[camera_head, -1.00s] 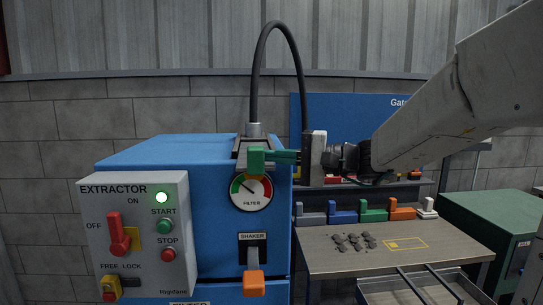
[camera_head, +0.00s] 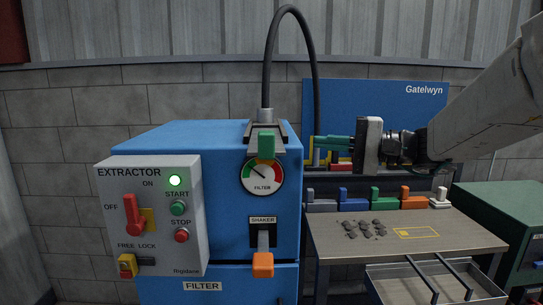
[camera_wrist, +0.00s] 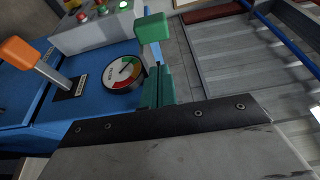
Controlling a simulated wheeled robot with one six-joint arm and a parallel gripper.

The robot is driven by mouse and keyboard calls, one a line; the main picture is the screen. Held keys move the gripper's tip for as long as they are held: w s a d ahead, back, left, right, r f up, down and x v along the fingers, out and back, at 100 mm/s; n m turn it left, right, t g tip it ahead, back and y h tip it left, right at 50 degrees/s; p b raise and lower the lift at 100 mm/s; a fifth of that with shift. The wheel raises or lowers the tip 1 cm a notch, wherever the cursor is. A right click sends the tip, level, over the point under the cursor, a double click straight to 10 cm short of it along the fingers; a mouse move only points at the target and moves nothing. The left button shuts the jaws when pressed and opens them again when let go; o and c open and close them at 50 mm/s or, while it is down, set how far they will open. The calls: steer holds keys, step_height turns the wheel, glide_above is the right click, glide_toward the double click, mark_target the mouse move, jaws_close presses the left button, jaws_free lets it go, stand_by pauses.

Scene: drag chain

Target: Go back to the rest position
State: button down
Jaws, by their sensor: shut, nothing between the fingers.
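My gripper (camera_head: 318,143) has green fingers and a pale body. It is to the right of the blue extractor cabinet (camera_head: 218,140), shut, with nothing between the fingers. A green lever handle (camera_head: 266,145) stands at the cabinet's top edge above the round filter gauge (camera_head: 262,176), left of my fingertips and apart from them. In the wrist view the shut green fingers (camera_wrist: 158,90) point toward the green handle (camera_wrist: 153,27), with the gauge (camera_wrist: 124,73) to their left. The gauge needle points up and left in the head view.
The orange shaker lever (camera_head: 263,264) sticks out below the gauge. The control box (camera_head: 150,215) has its green lamp lit. A table (camera_head: 460,237) with dark lumps stands at right, with coloured blocks behind. A thick black hose (camera_head: 268,70) arches above the cabinet. A green cabinet (camera_head: 510,220) stands far right.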

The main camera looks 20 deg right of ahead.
steer(key=s+a+f+n+g+h, duration=0.1)
steer(key=s+a+f+g+h, duration=0.2)
steer(key=s+f, duration=0.35)
steer(key=s+a+f+g+h, duration=0.1)
steer(key=s+f+g+h, duration=0.2)
steer(key=s+f+g, duration=0.35)
steer(key=s+d+f+n+h, duration=0.1)
steer(key=s+f+n+h, duration=0.1)
steer(key=s+n+h, duration=0.1)
steer(key=s+d+f+n+h, duration=0.1)
steer(key=s+f+n+h, duration=0.2)
steer(key=s+h, duration=0.2)
steer(key=shift+s+h, duration=0.4)
steer(key=shift+s, duration=1.4)
